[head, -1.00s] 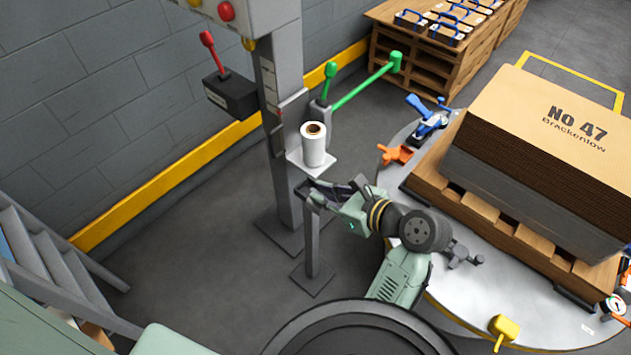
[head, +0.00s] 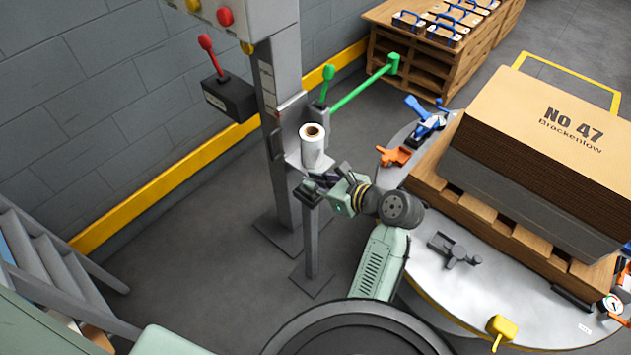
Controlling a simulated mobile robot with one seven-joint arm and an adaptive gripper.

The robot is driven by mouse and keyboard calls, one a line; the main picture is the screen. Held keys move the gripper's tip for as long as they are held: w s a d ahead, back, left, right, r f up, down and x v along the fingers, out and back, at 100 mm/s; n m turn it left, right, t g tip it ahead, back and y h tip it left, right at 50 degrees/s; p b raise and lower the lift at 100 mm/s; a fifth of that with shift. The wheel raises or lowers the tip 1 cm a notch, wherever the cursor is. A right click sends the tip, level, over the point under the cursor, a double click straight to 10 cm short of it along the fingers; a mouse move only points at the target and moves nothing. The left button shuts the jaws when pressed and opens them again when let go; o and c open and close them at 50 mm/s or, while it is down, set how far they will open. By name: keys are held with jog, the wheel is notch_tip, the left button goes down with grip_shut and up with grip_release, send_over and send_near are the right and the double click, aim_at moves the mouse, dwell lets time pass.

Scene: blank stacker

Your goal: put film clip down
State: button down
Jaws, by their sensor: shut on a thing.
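My gripper (head: 324,182) is at the top of a thin grey post, just below and in front of the roll of white film (head: 312,147). Its jaws are shut on a small dark thing, most likely the film clip, which is largely hidden by the fingers. The fingers point left, over or beside the small flat top of the post (head: 309,196). I cannot tell whether the held thing touches the post top. The film roll stands upright on a light shelf (head: 296,161) on the column.
A round turntable (head: 420,283) on the right bears a pallet with a tall cardboard stack (head: 540,120). Orange (head: 393,156), blue (head: 425,118), grey (head: 455,252) and yellow (head: 502,328) fittings sit around its edge. A green bar (head: 360,90) reaches out behind the roll. Floor left of the post is clear.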

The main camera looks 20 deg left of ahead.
jog(key=shift+f, duration=0.1)
jog(key=c, duration=1.7)
grip_release()
jog(key=shift+o, duration=0.2)
jog(key=v, duration=1.2)
jog(key=shift+d, duration=0.1)
